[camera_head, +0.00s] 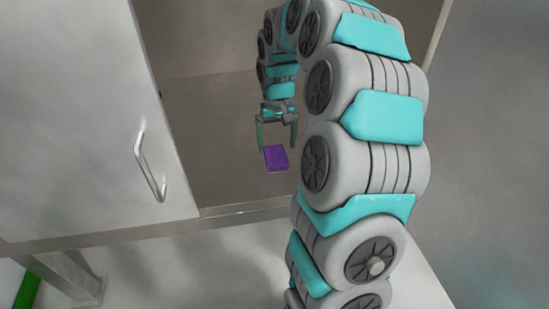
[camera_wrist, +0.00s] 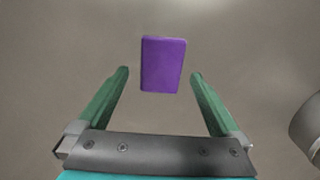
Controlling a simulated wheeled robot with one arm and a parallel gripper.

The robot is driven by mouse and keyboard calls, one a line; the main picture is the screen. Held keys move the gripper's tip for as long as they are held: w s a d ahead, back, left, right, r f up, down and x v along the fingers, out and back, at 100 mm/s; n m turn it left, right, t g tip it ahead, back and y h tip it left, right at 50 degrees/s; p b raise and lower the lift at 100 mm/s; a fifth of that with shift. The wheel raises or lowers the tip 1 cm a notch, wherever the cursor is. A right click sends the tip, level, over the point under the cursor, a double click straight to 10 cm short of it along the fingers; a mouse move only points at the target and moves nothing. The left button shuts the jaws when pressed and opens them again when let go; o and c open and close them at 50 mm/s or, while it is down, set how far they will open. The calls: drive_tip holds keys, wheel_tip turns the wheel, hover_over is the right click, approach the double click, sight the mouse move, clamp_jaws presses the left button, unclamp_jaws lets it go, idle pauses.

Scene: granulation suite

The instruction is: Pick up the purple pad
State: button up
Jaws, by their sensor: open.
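The purple pad (camera_head: 276,158) is a small rectangular block lying on the grey-brown surface inside the cabinet opening, in the head view. It also shows in the wrist view (camera_wrist: 163,65), ahead of the fingertips and between their lines, a little nearer the right finger's side. My gripper (camera_head: 276,148) is open, with two green fingers pointing down above and around the pad's near area. In the wrist view my gripper (camera_wrist: 159,73) is empty, and no contact with the pad shows. The exact height above the pad cannot be told.
A grey cabinet door (camera_head: 85,130) with a metal handle (camera_head: 149,165) stands at the left of the opening. The cabinet's front ledge (camera_head: 245,210) runs below. A rounded grey object (camera_wrist: 306,128) shows at the wrist view's right edge. The surface around the pad is clear.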

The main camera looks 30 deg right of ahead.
sight(276, 154)
drive_tip(key=f, duration=0.4)
drive_tip(key=shift+w+f, duration=0.3)
drive_tip(key=shift+f, duration=0.1)
drive_tip(key=c, duration=1.4)
wheel_tip(276, 154, up, 10)
drive_tip(key=o, duration=1)
drive_tip(key=c, duration=0.6)
drive_tip(key=shift+c, duration=0.2)
